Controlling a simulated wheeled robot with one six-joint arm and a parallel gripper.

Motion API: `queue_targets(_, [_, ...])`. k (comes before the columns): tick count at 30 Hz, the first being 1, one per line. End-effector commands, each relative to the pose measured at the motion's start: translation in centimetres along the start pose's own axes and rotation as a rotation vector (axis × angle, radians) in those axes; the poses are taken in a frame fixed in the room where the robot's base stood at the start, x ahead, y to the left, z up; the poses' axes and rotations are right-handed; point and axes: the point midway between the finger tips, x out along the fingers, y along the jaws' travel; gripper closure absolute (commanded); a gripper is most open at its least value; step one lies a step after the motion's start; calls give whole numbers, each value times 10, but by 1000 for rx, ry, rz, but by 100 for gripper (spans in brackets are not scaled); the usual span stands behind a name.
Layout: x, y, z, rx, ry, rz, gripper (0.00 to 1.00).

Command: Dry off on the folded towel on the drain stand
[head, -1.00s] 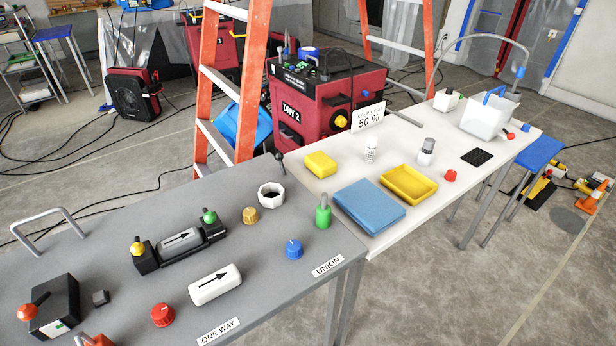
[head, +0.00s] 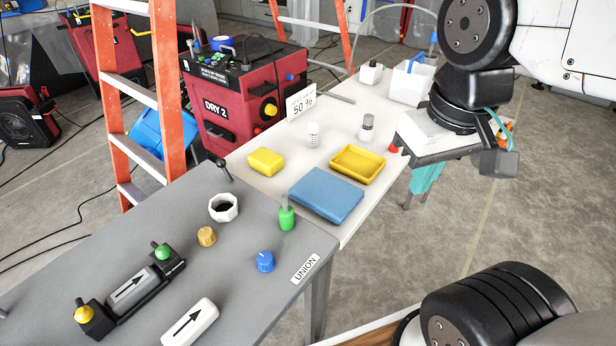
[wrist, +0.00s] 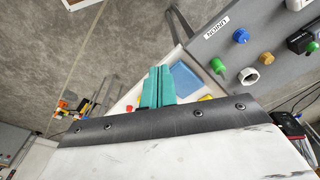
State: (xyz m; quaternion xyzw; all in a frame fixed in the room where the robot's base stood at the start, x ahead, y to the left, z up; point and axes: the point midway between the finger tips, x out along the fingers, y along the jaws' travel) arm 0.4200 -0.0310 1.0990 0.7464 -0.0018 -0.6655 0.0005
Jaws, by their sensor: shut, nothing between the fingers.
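The folded blue towel (head: 326,195) lies flat on the white table at its near end, close to the grey table. It also shows in the wrist view (wrist: 189,82), just right of my fingers. My gripper (head: 425,182) has teal fingers. It hangs to the right of the towel, apart from it, and in the head view it appears past the white table's right edge. In the wrist view its two fingers (wrist: 158,80) are together with nothing between them. I cannot pick out a separate drain stand under the towel.
A yellow tray (head: 358,164) and yellow sponge (head: 266,161) lie behind the towel. The white table (head: 283,186) also holds small containers. An orange ladder (head: 161,90) stands behind.

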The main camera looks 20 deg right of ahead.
Motion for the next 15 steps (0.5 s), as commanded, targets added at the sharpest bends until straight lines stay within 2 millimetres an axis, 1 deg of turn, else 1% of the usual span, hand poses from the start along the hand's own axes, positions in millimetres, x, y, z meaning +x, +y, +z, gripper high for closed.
queue_targets(8, [0, 0, 0, -1, 0, 0, 100])
queue_targets(10, [0, 0, -4, -11, -3, 0, 100])
queue_targets(13, [0, -3, -18, -44, -13, -1, 100])
queue_targets(15, [1, -6, -34, -86, -22, -3, 100])
